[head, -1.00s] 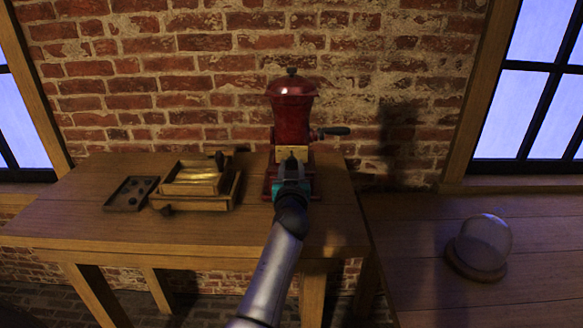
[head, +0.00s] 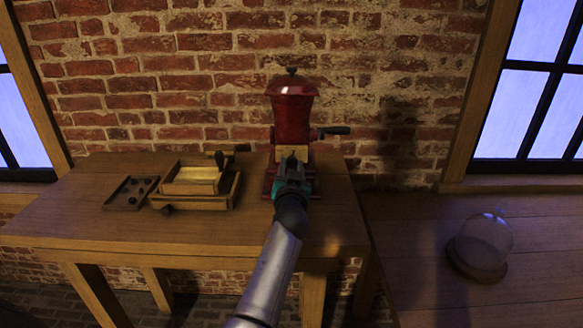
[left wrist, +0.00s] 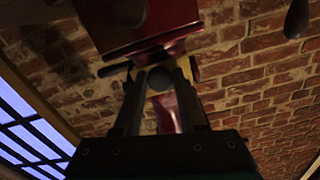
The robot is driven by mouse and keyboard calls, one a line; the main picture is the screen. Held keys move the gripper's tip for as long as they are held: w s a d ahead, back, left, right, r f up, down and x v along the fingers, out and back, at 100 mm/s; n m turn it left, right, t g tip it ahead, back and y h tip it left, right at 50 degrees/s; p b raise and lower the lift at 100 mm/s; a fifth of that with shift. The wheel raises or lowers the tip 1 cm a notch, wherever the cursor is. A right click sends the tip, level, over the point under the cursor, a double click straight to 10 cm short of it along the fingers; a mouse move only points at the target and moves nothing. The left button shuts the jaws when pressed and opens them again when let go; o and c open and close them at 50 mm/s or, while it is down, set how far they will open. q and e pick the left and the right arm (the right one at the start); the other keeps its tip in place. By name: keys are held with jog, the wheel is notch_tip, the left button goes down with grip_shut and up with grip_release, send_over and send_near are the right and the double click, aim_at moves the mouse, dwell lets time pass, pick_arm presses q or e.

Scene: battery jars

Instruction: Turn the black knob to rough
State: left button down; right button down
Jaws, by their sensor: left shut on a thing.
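A red grinder (head: 292,118) with a domed lid stands at the back of the wooden table, upright. A dark crank handle points to its right. My left gripper (head: 291,160) is at the front of the grinder, below a brass-coloured plate (head: 284,153). In the left wrist view the black knob (left wrist: 160,78) is a dark round shape between the two fingers of my left gripper (left wrist: 158,72), which are shut on it. In the head view my gripper hides the knob. No marking for rough can be read. My right gripper is not in view.
On the table (head: 100,226), left of the grinder, are a wooden box (head: 232,190) with a brass-coloured top and a small dark tray (head: 128,193). A glass dome (head: 485,240) stands on the right-hand surface. A brick wall rises close behind the grinder.

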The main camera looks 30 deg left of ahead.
pick_arm(q)
jog(key=m, duration=0.4)
jog(key=shift+r+m, duration=0.1)
jog(key=shift+m, duration=0.2)
jog(key=m, duration=0.4)
jog(key=shift+m+p, duration=0.4)
jog(key=shift+c, duration=2.4)
grip_release()
jog(key=shift+s, duration=0.1)
jog(key=shift+s+d, duration=0.15)
jog(key=shift+s, duration=0.1)
jog(key=v, duration=1.4)
jog(key=shift+s+p, duration=0.25)
jog(key=shift+p, duration=0.1)
